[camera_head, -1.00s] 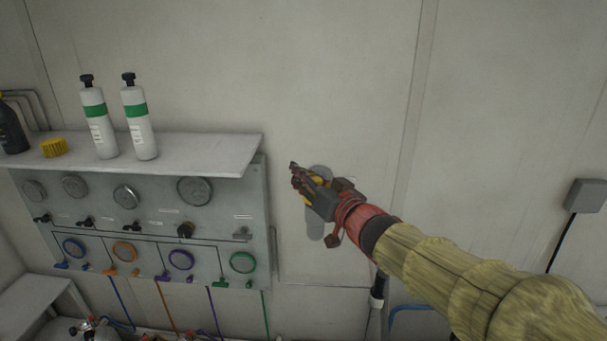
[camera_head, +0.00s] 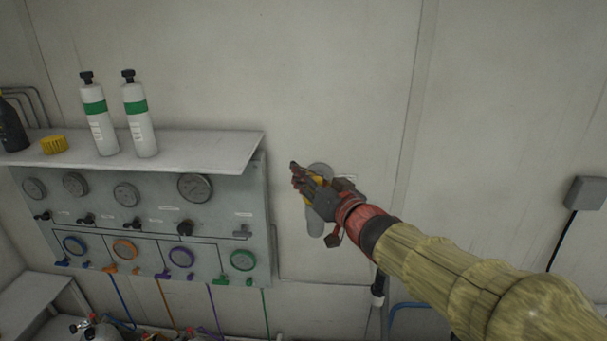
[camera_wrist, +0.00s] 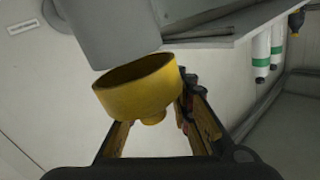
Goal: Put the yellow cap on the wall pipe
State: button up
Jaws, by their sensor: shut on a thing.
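A yellow cup-shaped cap (camera_wrist: 138,92) is in my gripper (camera_wrist: 165,112) in the wrist view, its open mouth tilted toward the upper left. A grey pipe (camera_wrist: 115,32) shows just beyond the mouth; the two look apart in the picture, and the exact distance is unclear. In the head view my gripper (camera_head: 306,180) is in front of the grey pipe (camera_head: 315,224) on the wall and hides its middle. Only a little yellow of the cap shows between the fingers there. My gripper is shut on the cap.
A gauge panel (camera_head: 215,218) under a white shelf (camera_head: 210,152) stands to the left. Two white bottles with green bands (camera_head: 138,118), a dark bottle (camera_head: 12,128) and another yellow ribbed cap (camera_head: 54,144) stand on the shelf. The wall right of the pipe is mostly bare.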

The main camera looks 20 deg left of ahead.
jog(key=shift+f+b, duration=0.9)
jog(key=shift+f, duration=0.6)
jog(key=o, duration=1.2)
jog(key=shift+d, duration=0.1)
jog(key=v, duration=1.2)
